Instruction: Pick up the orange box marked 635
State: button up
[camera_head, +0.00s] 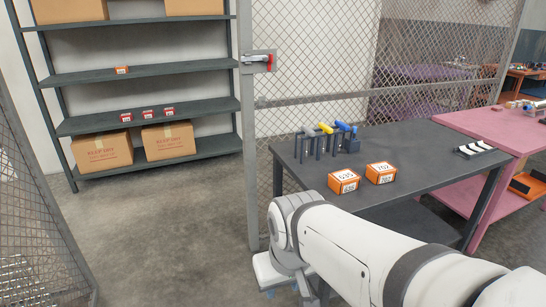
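The orange box marked 635 (344,180) sits on the dark grey table, close to its front edge. It has a white label on top and another on its front. A similar orange box marked 702 (380,173) stands just to its right, with a small gap between them. My white arm reaches in from the lower right, in front of the table. Its wrist bends downward left of and below the box, apart from it. My gripper's fingers do not show.
The dark table (410,185) has clear room right of the boxes. Several coloured-handled tools (325,130) stand behind them. A mesh fence (310,60) runs along the back. Shelves (150,120) with small red boxes and cartons stand left. A pink table (480,128) adjoins on the right.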

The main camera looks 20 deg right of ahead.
aim_at(346, 180)
jog(key=z, duration=0.35)
jog(key=i, duration=1.4)
jog(key=z, duration=0.95)
jog(key=k, duration=0.8)
jog(key=z, duration=0.2)
jog(key=i, duration=0.95)
jog(key=u, duration=0.1)
